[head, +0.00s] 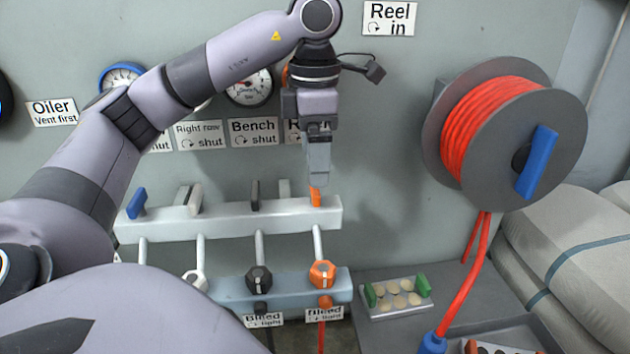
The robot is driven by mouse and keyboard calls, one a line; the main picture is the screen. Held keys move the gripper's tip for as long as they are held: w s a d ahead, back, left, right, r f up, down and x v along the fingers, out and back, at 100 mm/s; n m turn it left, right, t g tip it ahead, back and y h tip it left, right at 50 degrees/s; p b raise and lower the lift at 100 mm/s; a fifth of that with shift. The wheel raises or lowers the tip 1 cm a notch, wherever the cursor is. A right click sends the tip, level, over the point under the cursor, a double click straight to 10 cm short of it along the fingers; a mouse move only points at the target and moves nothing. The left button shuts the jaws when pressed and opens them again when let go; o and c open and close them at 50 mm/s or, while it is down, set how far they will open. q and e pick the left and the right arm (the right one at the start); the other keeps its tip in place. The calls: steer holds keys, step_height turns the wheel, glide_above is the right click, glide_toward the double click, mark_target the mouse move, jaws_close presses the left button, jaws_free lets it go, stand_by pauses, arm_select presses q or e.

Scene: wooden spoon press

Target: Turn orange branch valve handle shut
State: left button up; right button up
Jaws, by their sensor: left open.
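The orange branch valve handle (315,197) stands up at the right end of a pale horizontal manifold bar (225,222). Beside it along the bar are a dark handle (255,195), a light grey handle (195,198) and a blue handle (137,203). My left gripper (318,180) points down right above the orange handle, and its fingertips hide the handle's top. It is open, but I cannot tell whether the fingers touch the handle. My right gripper is not in view.
An orange knob (322,274) and a black knob (259,279) sit on a lower blue-grey bar (232,290). A hose reel (505,135) with a blue handle (537,162) stands at right. A tray (397,312) and pale sacks (575,240) lie below it.

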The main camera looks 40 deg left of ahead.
mark_target(315, 191)
arm_select(q)
steer(key=shift+f+b, duration=0.65)
steer(key=shift+f, duration=1.85)
steer(key=c, duration=1.1)
